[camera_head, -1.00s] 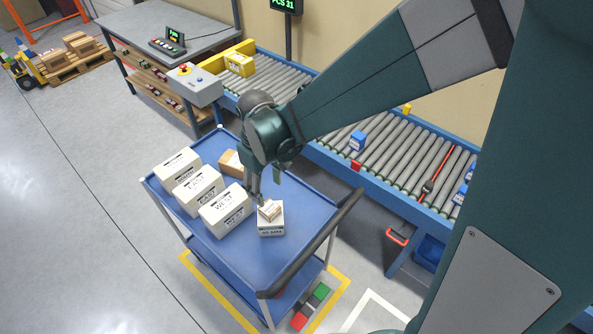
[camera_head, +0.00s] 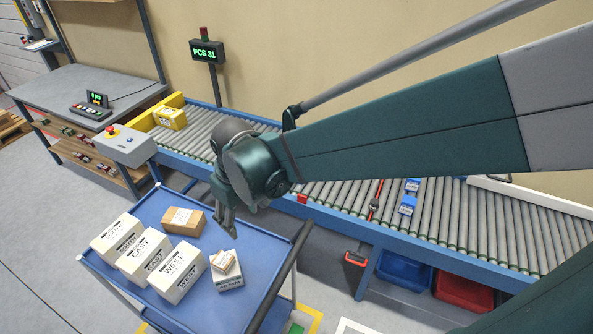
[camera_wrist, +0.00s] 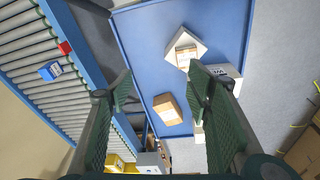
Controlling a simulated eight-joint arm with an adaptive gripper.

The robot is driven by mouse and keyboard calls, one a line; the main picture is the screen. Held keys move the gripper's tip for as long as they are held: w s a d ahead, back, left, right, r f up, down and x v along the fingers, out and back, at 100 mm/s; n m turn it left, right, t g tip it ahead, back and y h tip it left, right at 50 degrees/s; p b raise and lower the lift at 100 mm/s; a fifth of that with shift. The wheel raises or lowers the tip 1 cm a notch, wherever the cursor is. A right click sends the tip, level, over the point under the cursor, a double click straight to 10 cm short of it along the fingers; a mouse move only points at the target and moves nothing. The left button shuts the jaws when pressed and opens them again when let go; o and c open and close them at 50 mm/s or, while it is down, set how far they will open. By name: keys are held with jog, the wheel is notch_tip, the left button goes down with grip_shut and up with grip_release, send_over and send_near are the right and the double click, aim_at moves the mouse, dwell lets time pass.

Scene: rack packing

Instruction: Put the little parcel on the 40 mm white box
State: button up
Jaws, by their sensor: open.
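The little parcel (camera_head: 222,262), a small tan box with a white label, rests on top of the small white box (camera_head: 230,284) near the front right of the blue cart top. In the wrist view the parcel (camera_wrist: 187,56) lies toward one edge of the white box (camera_wrist: 175,43), with part of the box top bare. The size print on the white box is too small to read surely. My gripper (camera_head: 230,230) is above and just behind the parcel, apart from it. In the wrist view its fingers (camera_wrist: 160,88) are spread with nothing between them.
Larger white boxes marked EAST (camera_head: 145,256) and WEST (camera_head: 178,273), and another beside them (camera_head: 118,238), stand in a row left of the small box. A brown carton (camera_head: 183,221) lies behind them. The roller conveyor (camera_head: 340,200) runs behind the cart (camera_head: 255,252).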

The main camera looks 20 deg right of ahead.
jog(key=s+d+r+m+t, duration=0.2)
jog(key=s+d+r, duration=0.3)
jog(key=d, duration=0.3)
jog(key=s+d+r+m+t, duration=0.3)
jog(key=s+d+r+m, duration=0.1)
jog(key=d, duration=0.5)
jog(key=shift+s+d+r+h, duration=0.3)
jog(key=shift+s+r, duration=0.4)
jog(key=shift+s, duration=0.25)
